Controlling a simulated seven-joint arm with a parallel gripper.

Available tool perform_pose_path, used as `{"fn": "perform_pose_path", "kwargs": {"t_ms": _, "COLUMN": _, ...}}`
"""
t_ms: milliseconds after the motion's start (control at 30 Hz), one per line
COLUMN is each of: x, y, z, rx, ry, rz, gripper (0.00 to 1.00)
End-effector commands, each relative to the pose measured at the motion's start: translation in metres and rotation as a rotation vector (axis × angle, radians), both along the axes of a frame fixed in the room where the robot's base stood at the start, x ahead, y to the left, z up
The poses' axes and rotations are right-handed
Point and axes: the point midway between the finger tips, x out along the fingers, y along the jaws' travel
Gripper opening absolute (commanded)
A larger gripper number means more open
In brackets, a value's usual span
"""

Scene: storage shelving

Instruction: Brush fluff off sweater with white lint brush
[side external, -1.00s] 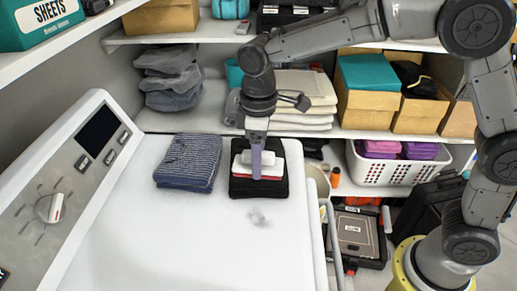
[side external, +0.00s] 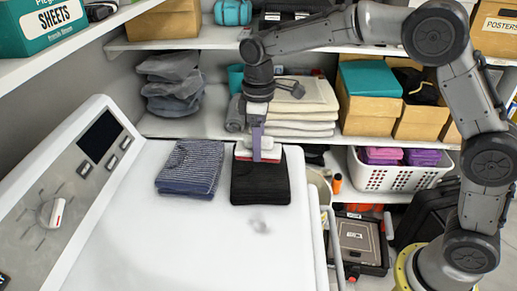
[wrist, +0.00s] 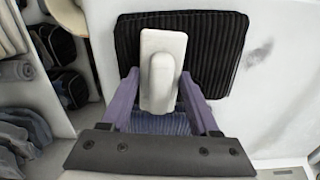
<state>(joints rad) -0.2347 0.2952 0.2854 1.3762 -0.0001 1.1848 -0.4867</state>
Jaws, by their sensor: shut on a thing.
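The black folded sweater (side external: 262,186) lies flat on the white machine top; its ribbed surface also shows in the wrist view (wrist: 228,48). The white lint brush (side external: 243,153) has a red strip low on its side and is over the sweater's far edge. In the wrist view the brush (wrist: 163,45) is between the purple fingers. My gripper (side external: 258,144) is shut on the brush and points down. I cannot tell whether the brush presses on the sweater. No fluff can be made out on the visible part of the sweater.
A blue-grey folded knit (side external: 190,167) lies close left of the sweater. A faint grey smudge (side external: 262,226) marks the white top in front. Shelves with folded cream cloths (side external: 303,111) stand behind; a white basket (side external: 397,178) is at right. The front white top is clear.

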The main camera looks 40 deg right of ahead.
Motion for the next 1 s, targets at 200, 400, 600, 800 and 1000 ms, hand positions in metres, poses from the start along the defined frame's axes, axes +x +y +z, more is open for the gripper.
{"fn": "perform_pose_path", "kwargs": {"t_ms": 200, "x": 0.015, "y": -0.014, "z": 0.0, "rx": -0.001, "ry": 0.001, "rz": -0.002, "gripper": 0.1}}
{"fn": "perform_pose_path", "kwargs": {"t_ms": 400, "x": 0.01, "y": -0.009, "z": -0.001, "rx": 0.0, "ry": 0.001, "rz": 0.003, "gripper": 0.1}}
{"fn": "perform_pose_path", "kwargs": {"t_ms": 600, "x": -0.004, "y": 0.003, "z": -0.001, "rx": 0.0, "ry": 0.001, "rz": 0.003, "gripper": 0.1}}
{"fn": "perform_pose_path", "kwargs": {"t_ms": 800, "x": -0.017, "y": 0.015, "z": -0.001, "rx": -0.001, "ry": 0.002, "rz": 0.002, "gripper": 0.1}}
{"fn": "perform_pose_path", "kwargs": {"t_ms": 1000, "x": -0.031, "y": 0.028, "z": -0.001, "rx": 0.0, "ry": 0.001, "rz": 0.002, "gripper": 0.1}}
